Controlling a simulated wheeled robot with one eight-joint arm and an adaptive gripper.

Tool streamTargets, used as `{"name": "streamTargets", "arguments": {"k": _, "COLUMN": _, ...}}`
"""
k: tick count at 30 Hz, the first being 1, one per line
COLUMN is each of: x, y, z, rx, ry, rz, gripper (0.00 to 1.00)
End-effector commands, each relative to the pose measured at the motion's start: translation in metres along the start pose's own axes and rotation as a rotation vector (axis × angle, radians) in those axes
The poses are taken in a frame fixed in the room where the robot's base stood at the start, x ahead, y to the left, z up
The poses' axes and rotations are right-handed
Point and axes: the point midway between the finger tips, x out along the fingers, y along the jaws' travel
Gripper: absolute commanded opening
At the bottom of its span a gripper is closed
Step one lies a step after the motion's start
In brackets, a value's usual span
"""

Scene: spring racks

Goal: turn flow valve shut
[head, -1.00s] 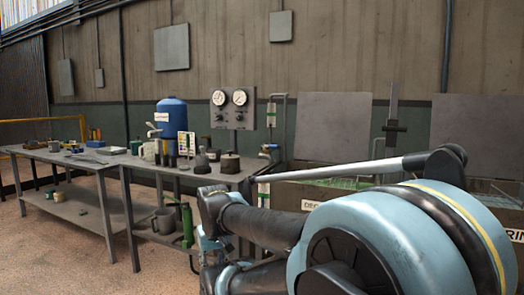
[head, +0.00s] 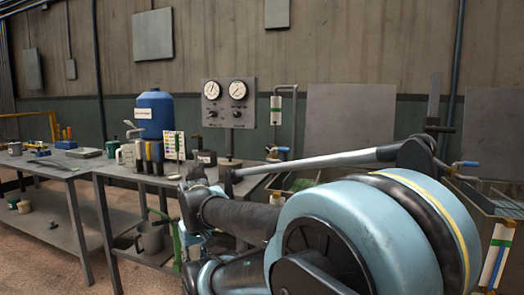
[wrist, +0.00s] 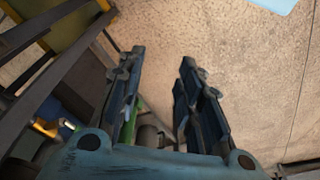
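A blue-handled valve (head: 277,151) sits on the pipe to the right of the gauge panel, in the head view. A second blue-handled valve (head: 465,164) stands at the right, above a tank edge. The gauge panel (head: 229,104) carries two round dials with small dark knobs below. I cannot read which valve is the flow valve. My gripper (wrist: 162,56) is open in the wrist view, with its two fingers apart and nothing between them. It points at the floor, away from the valves. In the head view my arm hides the gripper and part of the bench.
A metal bench (head: 110,169) holds a blue drum (head: 155,116), bottles and a small chart card (head: 174,146). A second bench (head: 28,165) stands at the left. Tanks with metal rims (head: 490,205) stand at the right. Brown floor (head: 55,262) is clear at the lower left.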

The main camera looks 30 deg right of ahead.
Motion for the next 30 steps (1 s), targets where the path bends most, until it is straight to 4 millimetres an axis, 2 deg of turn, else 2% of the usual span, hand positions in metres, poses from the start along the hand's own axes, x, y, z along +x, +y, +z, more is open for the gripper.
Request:
{"name": "streamTargets", "arguments": {"k": 9, "x": 0.0, "y": 0.0, "z": 0.0, "rx": 0.0, "ry": 0.0, "rz": 0.0, "gripper": 0.33}}
{"name": "streamTargets", "arguments": {"k": 10, "x": 0.0, "y": 0.0, "z": 0.0, "rx": 0.0, "ry": 0.0, "rz": 0.0, "gripper": 0.36}}
{"name": "streamTargets", "arguments": {"k": 14, "x": -0.008, "y": -0.004, "z": 0.0, "rx": 0.01, "ry": 0.033, "rz": -0.016, "gripper": 0.64}}
{"name": "streamTargets", "arguments": {"k": 16, "x": -0.012, "y": -0.01, "z": -0.017, "rx": 0.031, "ry": 0.077, "rz": -0.047, "gripper": 0.64}}
{"name": "streamTargets", "arguments": {"k": 17, "x": -0.016, "y": -0.014, "z": -0.028, "rx": 0.046, "ry": 0.104, "rz": -0.067, "gripper": 0.64}}
{"name": "streamTargets", "arguments": {"k": 20, "x": -0.032, "y": -0.029, "z": -0.078, "rx": 0.12, "ry": 0.23, "rz": -0.158, "gripper": 0.64}}
{"name": "streamTargets", "arguments": {"k": 24, "x": -0.075, "y": -0.043, "z": -0.17, "rx": 0.286, "ry": 0.466, "rz": -0.321, "gripper": 0.64}}
{"name": "streamTargets", "arguments": {"k": 27, "x": -0.112, "y": -0.04, "z": -0.234, "rx": 0.429, "ry": 0.632, "rz": -0.432, "gripper": 0.64}}
{"name": "streamTargets", "arguments": {"k": 30, "x": -0.151, "y": -0.024, "z": -0.293, "rx": 0.59, "ry": 0.795, "rz": -0.533, "gripper": 0.64}}
